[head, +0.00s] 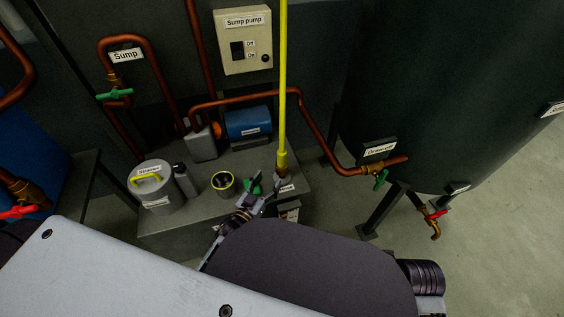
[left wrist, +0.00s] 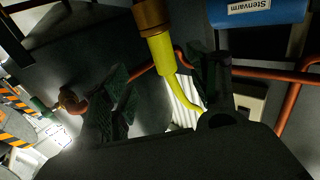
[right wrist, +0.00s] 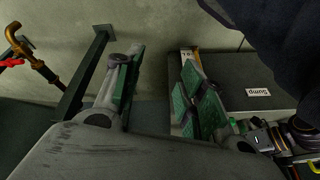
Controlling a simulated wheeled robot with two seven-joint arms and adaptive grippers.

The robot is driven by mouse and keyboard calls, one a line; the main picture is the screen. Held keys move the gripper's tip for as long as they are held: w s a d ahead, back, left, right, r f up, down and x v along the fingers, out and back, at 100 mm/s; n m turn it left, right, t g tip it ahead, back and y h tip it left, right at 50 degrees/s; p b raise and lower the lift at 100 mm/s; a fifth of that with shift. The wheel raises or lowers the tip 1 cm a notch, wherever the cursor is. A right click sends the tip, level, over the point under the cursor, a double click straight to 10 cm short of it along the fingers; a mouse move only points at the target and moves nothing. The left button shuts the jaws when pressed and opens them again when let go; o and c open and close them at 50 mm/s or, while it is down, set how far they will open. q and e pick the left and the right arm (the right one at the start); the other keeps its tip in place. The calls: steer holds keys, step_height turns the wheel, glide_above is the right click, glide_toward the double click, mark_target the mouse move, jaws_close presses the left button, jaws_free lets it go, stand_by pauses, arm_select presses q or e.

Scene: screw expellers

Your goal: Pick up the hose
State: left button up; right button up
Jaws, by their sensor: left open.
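The yellow hose (head: 283,90) hangs vertically in the head view, its lower end with a brass-coloured fitting near the sump block. My left gripper (head: 263,186) is beside this lower end, just left of it. In the left wrist view, the yellow hose (left wrist: 167,80) and its brass fitting (left wrist: 152,17) show between the open fingers of my left gripper (left wrist: 163,80); I cannot tell whether they touch it. My right gripper (right wrist: 158,75) is open and empty in the right wrist view; in the head view it is hidden.
A grey canister (head: 157,190), a small yellow-rimmed cup (head: 223,184) and a blue pump motor (head: 248,122) stand on the sump block (head: 190,222). Copper pipes run behind. A large dark tank (head: 450,90) stands at right, with open floor (head: 500,240) below it.

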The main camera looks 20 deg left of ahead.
mark_target(280, 163)
arm_select(q)
steer(key=w, duration=0.3)
steer(key=w+d+b, duration=0.1)
steer(key=w, duration=0.2)
steer(key=shift+d, duration=0.1)
steer(key=shift+w+b, duration=0.3)
steer(key=shift+w, duration=0.05)
arm_select(e)
steer(key=shift+t+y, duration=0.3)
steer(key=shift+t, duration=0.1)
steer(key=x, duration=0.4)
steer(key=shift+s+a+f, duration=0.15)
steer(key=shift+s+a, duration=0.05)
steer(key=shift+s, duration=0.15)
arm_select(q)
steer(key=shift+w, duration=0.2)
